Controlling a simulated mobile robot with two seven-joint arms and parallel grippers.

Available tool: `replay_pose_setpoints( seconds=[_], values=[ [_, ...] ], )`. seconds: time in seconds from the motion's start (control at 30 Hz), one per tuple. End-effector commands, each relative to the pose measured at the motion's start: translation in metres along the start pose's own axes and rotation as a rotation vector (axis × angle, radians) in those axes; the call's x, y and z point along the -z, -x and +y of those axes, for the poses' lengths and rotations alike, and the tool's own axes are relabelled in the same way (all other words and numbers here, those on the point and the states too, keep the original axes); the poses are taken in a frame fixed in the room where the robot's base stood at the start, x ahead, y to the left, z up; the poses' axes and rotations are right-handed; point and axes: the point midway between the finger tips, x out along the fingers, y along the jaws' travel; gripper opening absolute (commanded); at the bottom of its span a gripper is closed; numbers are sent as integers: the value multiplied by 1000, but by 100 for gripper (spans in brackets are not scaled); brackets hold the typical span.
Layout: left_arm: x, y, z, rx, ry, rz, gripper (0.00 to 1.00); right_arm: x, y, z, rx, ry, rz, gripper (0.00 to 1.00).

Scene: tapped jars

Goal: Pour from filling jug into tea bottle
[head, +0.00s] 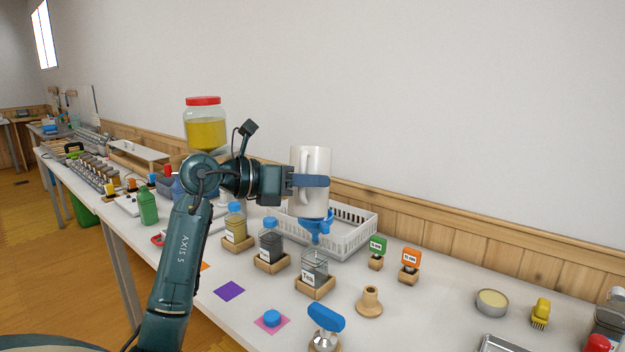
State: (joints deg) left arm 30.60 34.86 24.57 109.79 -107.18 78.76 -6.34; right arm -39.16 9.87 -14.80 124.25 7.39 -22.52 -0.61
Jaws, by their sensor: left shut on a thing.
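My left gripper (309,181) is shut on a tall white jug (311,205), which I take as the filling jug. The jug is held about upright in the air, above and behind the tea bottle. The tea bottle (315,264) is a clear squarish bottle with a white label, standing without a cap in a wooden holder (316,291). A blue piece (316,227) shows just below the jug; I cannot tell whether it touches the jug or the bottle. The jug's contents are hidden. My right gripper is not in view.
A white basket (352,236) stands behind the bottle. A yellow-filled bottle (236,226) and a dark-filled bottle (271,242) stand to its left in wooden holders. A blue cap (271,318) lies on a pink square. A red-lidded jar (205,128) stands farther back.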

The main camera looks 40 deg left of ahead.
Motion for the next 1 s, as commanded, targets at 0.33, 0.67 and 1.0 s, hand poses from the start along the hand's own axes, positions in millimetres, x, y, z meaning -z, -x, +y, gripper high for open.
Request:
replay_pose_setpoints(
  seconds=[0.33,0.67,1.0],
  values=[
    [0,0,0,2,52,32,0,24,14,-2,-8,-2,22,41],
    [-21,4,-6,4,199,130,0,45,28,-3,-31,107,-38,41],
    [-16,3,-4,3,234,155,0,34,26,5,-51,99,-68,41]
  ],
)
